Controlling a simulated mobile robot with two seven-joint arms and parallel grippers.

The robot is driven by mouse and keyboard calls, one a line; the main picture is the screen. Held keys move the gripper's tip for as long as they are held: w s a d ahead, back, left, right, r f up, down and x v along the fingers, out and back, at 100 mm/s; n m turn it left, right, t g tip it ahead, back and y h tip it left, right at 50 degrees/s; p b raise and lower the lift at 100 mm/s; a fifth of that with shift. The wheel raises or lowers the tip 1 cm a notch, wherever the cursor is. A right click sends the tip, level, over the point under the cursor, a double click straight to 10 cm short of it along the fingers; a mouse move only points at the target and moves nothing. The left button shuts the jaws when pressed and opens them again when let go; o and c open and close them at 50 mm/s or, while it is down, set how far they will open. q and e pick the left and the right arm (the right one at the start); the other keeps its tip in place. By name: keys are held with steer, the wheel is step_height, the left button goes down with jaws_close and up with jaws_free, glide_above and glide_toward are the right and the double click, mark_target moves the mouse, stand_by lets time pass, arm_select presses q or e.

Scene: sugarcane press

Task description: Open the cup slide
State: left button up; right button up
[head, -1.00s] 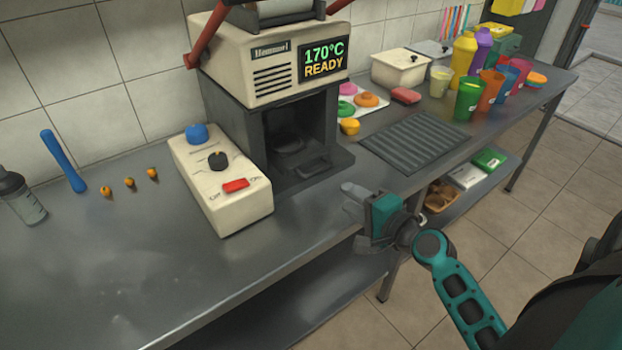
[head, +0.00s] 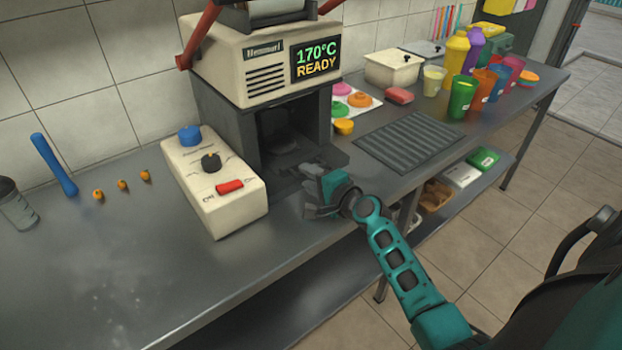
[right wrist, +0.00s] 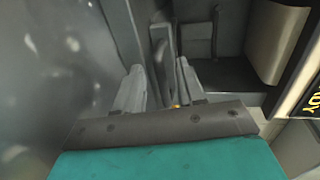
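The cup slide (head: 288,184) is the dark tray in the base of the press, inside its open front bay; it looks pushed in. Its grey handle bar also shows in the right wrist view (right wrist: 162,48). My right gripper (head: 308,178) is at the front of the slide and hides part of it. In the right wrist view my two fingers (right wrist: 160,85) stand apart, with the handle bar between and just beyond them; contact cannot be seen. My left gripper is not in view.
The press (head: 262,70) reads 170°C READY. A cream control box (head: 213,185) with blue and black knobs and a red switch stands left of the bay. A ribbed mat (head: 410,140) lies to the right. The counter in front is clear.

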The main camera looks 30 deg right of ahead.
jaws_close()
stand_by(0.3)
stand_by(0.4)
